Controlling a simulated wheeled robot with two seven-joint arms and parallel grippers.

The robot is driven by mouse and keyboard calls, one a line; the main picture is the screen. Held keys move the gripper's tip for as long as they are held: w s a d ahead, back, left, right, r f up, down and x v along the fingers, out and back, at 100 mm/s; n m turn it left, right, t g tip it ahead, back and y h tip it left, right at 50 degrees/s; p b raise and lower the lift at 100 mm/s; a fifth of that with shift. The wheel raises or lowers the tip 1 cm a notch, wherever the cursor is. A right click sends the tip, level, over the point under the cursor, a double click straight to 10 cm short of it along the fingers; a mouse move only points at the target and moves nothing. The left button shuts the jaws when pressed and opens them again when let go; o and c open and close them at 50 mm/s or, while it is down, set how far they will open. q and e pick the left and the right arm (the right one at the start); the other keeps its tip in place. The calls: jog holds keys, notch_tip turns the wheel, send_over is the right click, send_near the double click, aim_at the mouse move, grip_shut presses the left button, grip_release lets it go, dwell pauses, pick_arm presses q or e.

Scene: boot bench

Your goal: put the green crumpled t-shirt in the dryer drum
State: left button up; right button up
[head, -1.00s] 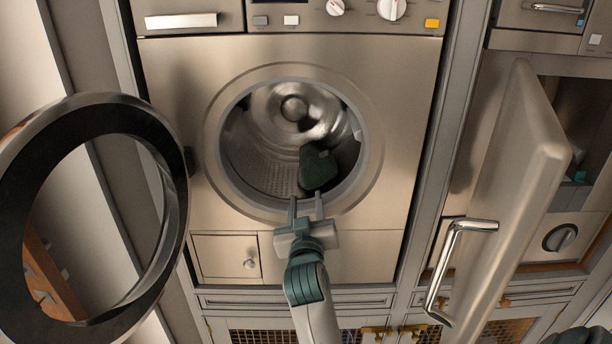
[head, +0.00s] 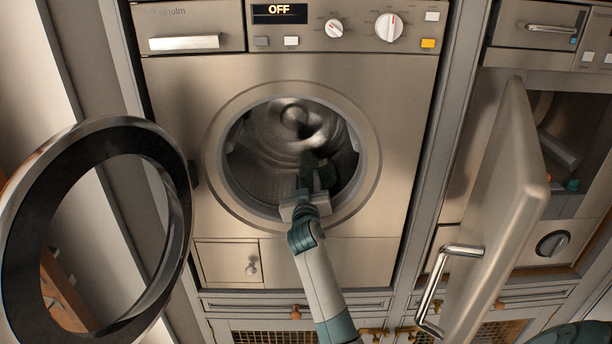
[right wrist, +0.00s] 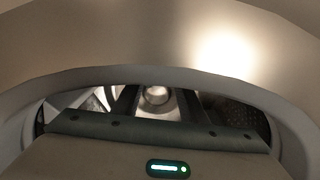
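The green crumpled t-shirt (head: 326,175) shows as a small dark green patch inside the shiny dryer drum (head: 262,165), low and right of the middle. My right gripper (head: 311,172) reaches through the round opening, its fingers in the drum and beside or over the shirt; I cannot tell whether they touch it. In the right wrist view my two right fingers (right wrist: 157,98) stand apart, with the drum's bright hub seen between them and no cloth visible there. My left gripper is not in view.
The round dryer door (head: 92,140) hangs open at the left. A cabinet door with a metal handle (head: 446,285) stands open at the right.

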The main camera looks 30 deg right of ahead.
jog(key=shift+w+d, duration=0.3)
jog(key=shift+w, duration=0.15)
jog(key=shift+c, duration=0.3)
jog(key=c, duration=0.7)
jog(key=shift+r+p, duration=1.2)
jog(key=shift+r, duration=0.35)
jog(key=shift+c, duration=0.2)
jog(key=shift+r, duration=0.1)
jog(key=shift+r+p, duration=1.3)
jog(key=shift+r, duration=0.15)
notch_tip(320, 180, up, 8)
jog(key=shift+r, duration=0.2)
